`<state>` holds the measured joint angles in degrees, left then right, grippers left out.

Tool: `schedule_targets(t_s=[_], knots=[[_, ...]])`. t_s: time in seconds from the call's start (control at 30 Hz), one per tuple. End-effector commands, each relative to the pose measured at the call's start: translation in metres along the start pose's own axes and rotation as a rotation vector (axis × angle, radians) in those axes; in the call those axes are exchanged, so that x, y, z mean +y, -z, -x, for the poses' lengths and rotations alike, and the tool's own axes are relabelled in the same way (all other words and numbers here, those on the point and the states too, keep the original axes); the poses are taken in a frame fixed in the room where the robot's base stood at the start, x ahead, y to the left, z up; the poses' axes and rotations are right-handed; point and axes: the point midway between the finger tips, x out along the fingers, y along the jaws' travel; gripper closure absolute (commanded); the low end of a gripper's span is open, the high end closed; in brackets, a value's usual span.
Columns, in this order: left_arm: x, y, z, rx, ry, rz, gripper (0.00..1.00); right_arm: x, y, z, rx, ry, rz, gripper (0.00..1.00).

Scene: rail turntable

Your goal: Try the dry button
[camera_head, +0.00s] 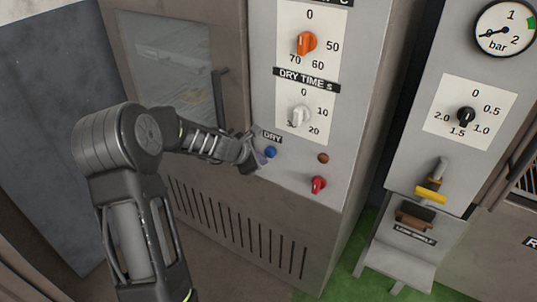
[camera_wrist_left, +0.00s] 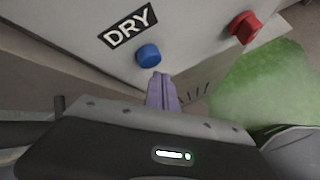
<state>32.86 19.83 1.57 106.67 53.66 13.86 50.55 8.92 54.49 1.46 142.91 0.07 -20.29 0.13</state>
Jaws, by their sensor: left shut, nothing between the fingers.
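The dry button is a round blue button (camera_head: 271,152) under the DRY label (camera_head: 272,137) on the grey cabinet panel. In the left wrist view the blue button (camera_wrist_left: 148,55) sits just beyond my fingertips, with the DRY label (camera_wrist_left: 128,26) above it. My left gripper (camera_head: 261,158) is shut and empty, its purple-grey fingers close to the lower left of the button. In the left wrist view the shut fingers (camera_wrist_left: 162,90) point at the panel just below the button; I cannot tell whether they touch it. My right gripper is not in view.
A red knob (camera_head: 318,184) and a small brown-red lamp (camera_head: 323,158) sit right of the button. The white dry time knob (camera_head: 299,116) and orange knob (camera_head: 306,43) are above. A windowed door (camera_head: 165,70) with a handle is left. A lever unit (camera_head: 415,215) stands at right.

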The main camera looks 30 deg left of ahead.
Motion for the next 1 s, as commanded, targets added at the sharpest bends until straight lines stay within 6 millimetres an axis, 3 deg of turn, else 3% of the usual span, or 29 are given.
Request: schedule_targets(t_s=[1.0], knots=[[0.0044,-0.0045,-0.0058,0.000,0.000,0.000,1.00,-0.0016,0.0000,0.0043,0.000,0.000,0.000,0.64]])
